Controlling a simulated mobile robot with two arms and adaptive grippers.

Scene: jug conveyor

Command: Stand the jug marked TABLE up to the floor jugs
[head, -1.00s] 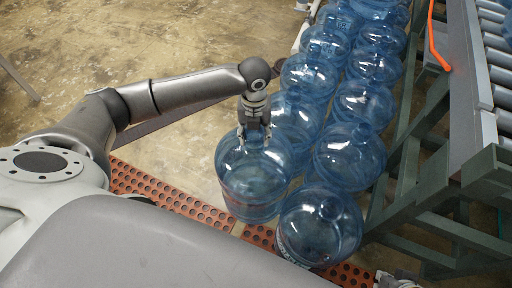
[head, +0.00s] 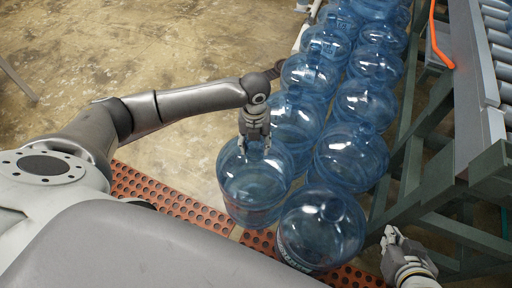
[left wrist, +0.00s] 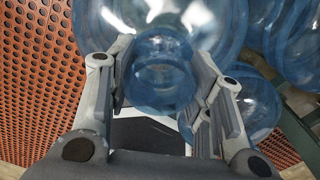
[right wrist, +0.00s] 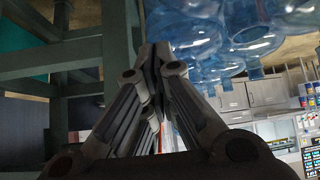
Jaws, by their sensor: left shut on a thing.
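A clear blue jug (head: 252,190) is at the near left end of the jug group in the head view, roughly upright. My left gripper (head: 255,148) is shut on its neck from above. The left wrist view shows the neck (left wrist: 165,80) between the fingers (left wrist: 162,85). Floor jugs (head: 350,155) stand in two rows running away from me, close beside the held jug. No TABLE mark is readable. My right gripper (head: 391,238) is at the lower right, apart from the jugs; the right wrist view shows its fingertips (right wrist: 157,62) together and empty.
A red perforated mat (head: 180,205) lies under the near jugs. A green-framed roller conveyor (head: 480,110) stands to the right, with an orange strip (head: 437,40) along it. Cabinets (right wrist: 250,95) show in the right wrist view.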

